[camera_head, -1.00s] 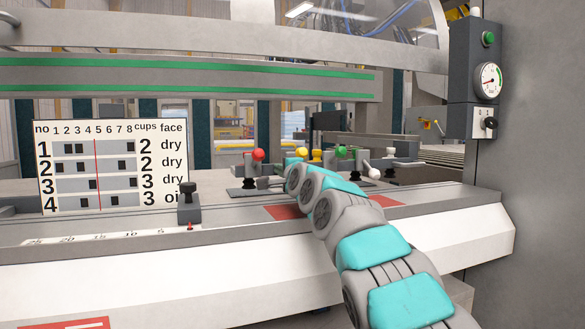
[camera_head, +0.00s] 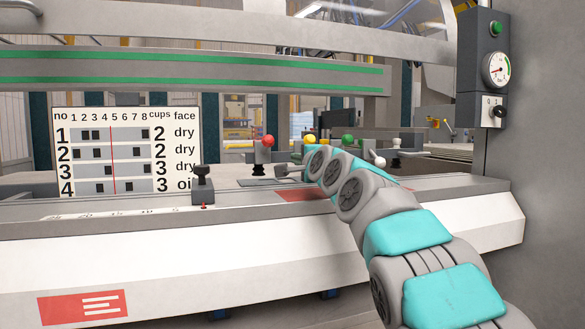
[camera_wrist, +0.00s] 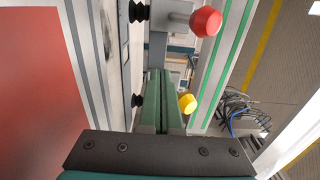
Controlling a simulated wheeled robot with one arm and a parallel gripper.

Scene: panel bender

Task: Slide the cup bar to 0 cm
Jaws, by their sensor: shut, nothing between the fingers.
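A black upright knob (camera_head: 203,178) stands on a grey block at the scale on the machine's front ledge. A small red pointer (camera_head: 204,206) sits below it, right of the printed numbers (camera_head: 110,215), which are faint. Behind it is a row of black suction cups with coloured knobs, the red knob (camera_head: 267,141) at its left.
A card (camera_head: 127,150) with numbered rows stands behind the ledge at left. Red plates lie on the table near my arm. A green-striped beam (camera_head: 190,72) crosses above. A post (camera_head: 493,110) with gauge and switch stands at right.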

